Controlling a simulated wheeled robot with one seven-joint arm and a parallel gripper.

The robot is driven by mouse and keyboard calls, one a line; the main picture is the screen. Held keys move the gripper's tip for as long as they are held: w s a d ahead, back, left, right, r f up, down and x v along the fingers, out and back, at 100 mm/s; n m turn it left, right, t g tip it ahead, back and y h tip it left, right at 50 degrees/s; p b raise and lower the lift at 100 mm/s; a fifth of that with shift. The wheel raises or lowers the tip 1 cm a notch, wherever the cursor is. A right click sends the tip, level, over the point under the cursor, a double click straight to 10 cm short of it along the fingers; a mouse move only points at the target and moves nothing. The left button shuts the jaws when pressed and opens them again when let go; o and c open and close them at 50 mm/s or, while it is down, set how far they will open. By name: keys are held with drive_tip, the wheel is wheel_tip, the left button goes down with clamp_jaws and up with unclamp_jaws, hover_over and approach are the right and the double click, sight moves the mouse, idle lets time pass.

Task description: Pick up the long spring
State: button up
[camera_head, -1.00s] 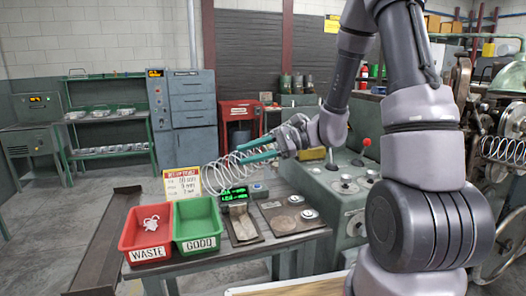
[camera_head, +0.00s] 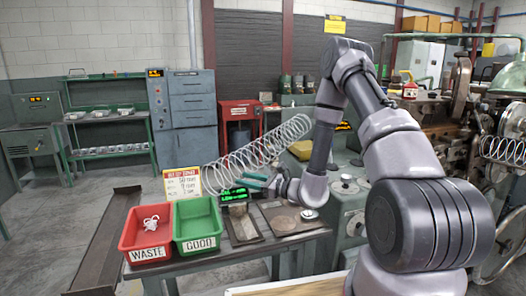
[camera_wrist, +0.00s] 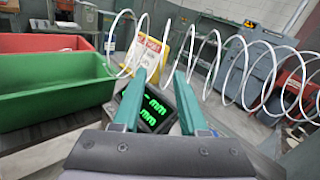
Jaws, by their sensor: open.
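The long spring (camera_head: 258,153) is a pale wire coil that slants up from above the trays to the right. It also stretches across the wrist view (camera_wrist: 219,65), beyond the fingertips. My gripper (camera_head: 244,181) has teal fingers and is just below and in front of the spring in the head view. In the wrist view the fingers (camera_wrist: 161,72) are apart, with a gap between them. I cannot tell whether they touch the spring, and no support for it is visible.
A red WASTE tray (camera_head: 145,254) holding a white tangle and a green GOOD tray (camera_head: 201,243) stand on the bench. A lit green display (camera_head: 232,195) and a sign (camera_head: 182,183) are behind. Another coil (camera_head: 503,149) is on the machine at right.

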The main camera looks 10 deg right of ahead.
drive_tip(key=x, duration=0.3)
drive_tip(key=shift+w+a, duration=0.1)
clamp_jaws()
idle(1.4)
